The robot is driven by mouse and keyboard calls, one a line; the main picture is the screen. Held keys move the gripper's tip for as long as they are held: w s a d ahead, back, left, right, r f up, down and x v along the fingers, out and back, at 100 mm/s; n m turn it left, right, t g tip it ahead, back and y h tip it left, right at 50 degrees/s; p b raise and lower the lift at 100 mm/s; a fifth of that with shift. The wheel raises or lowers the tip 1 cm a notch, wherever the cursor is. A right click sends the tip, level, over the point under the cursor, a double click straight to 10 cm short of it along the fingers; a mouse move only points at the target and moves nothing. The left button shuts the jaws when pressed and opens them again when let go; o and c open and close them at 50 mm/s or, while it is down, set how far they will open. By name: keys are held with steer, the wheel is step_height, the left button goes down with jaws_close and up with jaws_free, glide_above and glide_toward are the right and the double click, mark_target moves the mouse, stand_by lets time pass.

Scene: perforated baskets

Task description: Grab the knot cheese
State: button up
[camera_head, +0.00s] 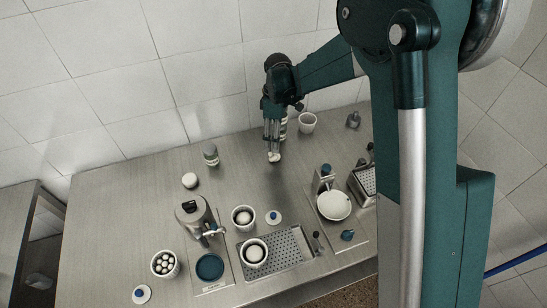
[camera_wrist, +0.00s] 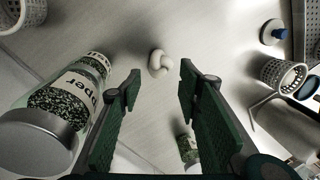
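The knot cheese (camera_wrist: 160,63) is a small white knotted lump on the steel counter. In the wrist view it lies just beyond my gripper's fingertips, centred between them. In the head view the knot cheese (camera_head: 274,157) shows right at the lower end of my gripper (camera_head: 272,147), which points down. In the wrist view my gripper (camera_wrist: 160,82) is open, with its two green fingers apart and nothing between the pads. I cannot tell the exact height of the fingertips above the counter.
A pepper jar (camera_wrist: 82,86) stands close beside the left finger. Another jar (camera_head: 210,153) stands left on the counter. A white cup-shaped basket (camera_head: 307,123) is at the back. Several containers, a grey machine (camera_head: 193,216) and a perforated drip tray (camera_head: 285,246) fill the front.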

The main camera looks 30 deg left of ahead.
mark_target(273, 157)
steer(key=shift+s+f, duration=0.15)
steer(key=shift+f, duration=0.5)
steer(key=shift+f, duration=0.1)
steer(key=shift+s+d+f, duration=0.1)
steer(key=shift+s+f, duration=0.05)
steer(key=shift+f, duration=0.65)
steer(key=shift+s+d+f, duration=0.1)
steer(key=shift+s+f, duration=0.1)
steer(key=shift+f, duration=0.65)
steer(key=shift+s+d+f, duration=0.1)
steer(key=shift+s+f, duration=0.05)
steer(key=shift+f, duration=0.65)
steer(key=c, duration=0.6)
